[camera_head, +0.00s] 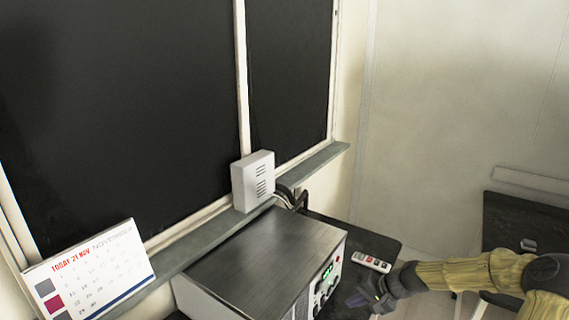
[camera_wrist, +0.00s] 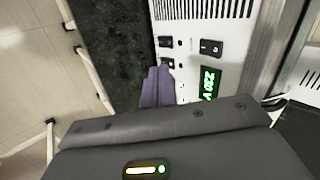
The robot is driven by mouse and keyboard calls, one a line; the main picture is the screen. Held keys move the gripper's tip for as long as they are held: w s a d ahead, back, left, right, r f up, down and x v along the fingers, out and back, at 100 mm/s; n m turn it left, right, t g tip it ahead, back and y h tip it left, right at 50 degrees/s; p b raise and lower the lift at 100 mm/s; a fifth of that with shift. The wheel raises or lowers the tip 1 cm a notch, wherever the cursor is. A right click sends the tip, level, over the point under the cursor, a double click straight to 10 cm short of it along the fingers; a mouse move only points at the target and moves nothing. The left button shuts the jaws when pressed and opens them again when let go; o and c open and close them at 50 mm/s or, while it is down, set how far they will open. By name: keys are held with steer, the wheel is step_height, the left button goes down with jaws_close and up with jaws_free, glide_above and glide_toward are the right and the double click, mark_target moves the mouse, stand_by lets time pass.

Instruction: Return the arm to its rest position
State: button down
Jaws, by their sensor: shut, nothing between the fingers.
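My gripper (camera_head: 372,296) is at the lower right of the head view, at the end of my yellowish arm, which reaches in from the right edge. It is beside the front face of a metal-topped box device (camera_head: 265,255) with a green display. In the wrist view my gripper's purple fingers (camera_wrist: 157,88) are together and hold nothing. They are in front of the device's white panel (camera_wrist: 200,50), which has black switches and a green "230 V" readout. I cannot tell whether the fingertips touch the panel.
A white wall box (camera_head: 253,180) with cables hangs by the window. A calendar (camera_head: 90,272) stands at lower left. A dark surface (camera_head: 525,225) with a small object is at right.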

steer(key=s+a+r+n+h, duration=0.2)
steer(key=s+r, duration=0.1)
steer(key=s, duration=0.4)
steer(key=s+a+r+n+g+h, duration=0.1)
steer(key=s+r, duration=0.3)
steer(key=s, duration=0.4)
steer(key=s+a+r+n+h, duration=0.2)
steer(key=s+a+r+h, duration=0.1)
steer(key=s, duration=0.4)
steer(key=shift+s+a+r+n+g+h, duration=0.15)
steer(key=shift+a+r+n+g+h, duration=0.2)
steer(key=shift+h, duration=0.25)
steer(key=shift+f, duration=0.15)
